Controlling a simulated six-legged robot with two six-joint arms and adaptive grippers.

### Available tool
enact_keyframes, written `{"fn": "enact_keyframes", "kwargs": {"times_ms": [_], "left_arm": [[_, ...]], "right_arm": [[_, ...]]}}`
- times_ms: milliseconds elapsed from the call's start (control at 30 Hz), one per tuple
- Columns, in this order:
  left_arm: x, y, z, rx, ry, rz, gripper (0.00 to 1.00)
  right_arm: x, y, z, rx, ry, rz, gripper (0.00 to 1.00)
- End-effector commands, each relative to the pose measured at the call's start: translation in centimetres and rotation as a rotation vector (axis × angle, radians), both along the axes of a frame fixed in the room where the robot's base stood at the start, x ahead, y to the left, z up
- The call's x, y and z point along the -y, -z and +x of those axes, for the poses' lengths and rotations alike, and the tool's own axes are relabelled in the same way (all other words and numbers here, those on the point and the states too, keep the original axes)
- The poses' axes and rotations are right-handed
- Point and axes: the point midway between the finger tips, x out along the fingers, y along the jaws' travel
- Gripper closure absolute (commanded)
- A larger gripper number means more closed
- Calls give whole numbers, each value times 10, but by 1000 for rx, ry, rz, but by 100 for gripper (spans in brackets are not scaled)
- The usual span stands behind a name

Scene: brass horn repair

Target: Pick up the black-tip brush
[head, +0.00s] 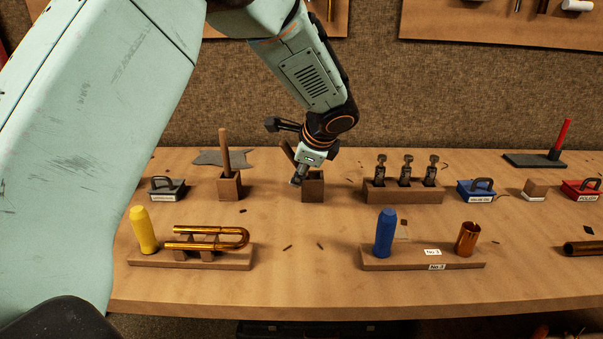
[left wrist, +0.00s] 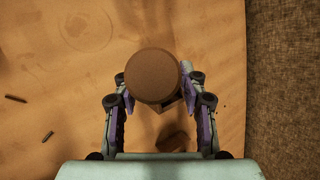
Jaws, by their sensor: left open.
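Two brown wooden handles stand in wooden blocks in the head view. One handle (head: 224,150) rises from the left block (head: 229,188). The other handle (head: 288,151) leans left behind my left gripper, at the middle block (head: 316,191). No black tip shows on either, so I cannot tell which is the black-tip brush. My left gripper (head: 298,180) is at the middle block and partly covers it. In the left wrist view, a round brown handle end (left wrist: 153,75) lies between the spread fingers of the left gripper (left wrist: 157,92). My right gripper is out of view.
A rack of several dark metal parts (head: 403,190) stands right of the middle block. In front are a stand with a yellow peg (head: 144,230) and brass tube (head: 220,238), and one with a blue peg (head: 385,234) and brass cup (head: 467,240).

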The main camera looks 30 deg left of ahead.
Motion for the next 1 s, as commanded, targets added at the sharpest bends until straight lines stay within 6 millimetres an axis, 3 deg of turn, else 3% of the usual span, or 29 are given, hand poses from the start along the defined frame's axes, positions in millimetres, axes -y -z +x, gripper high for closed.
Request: {"fn": "enact_keyframes", "kwargs": {"times_ms": [533,1000], "left_arm": [[0,-1,0,0,0,0,100],[0,-7,0,1,0,0,100]], "right_arm": [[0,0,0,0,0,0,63],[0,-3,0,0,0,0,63]]}}
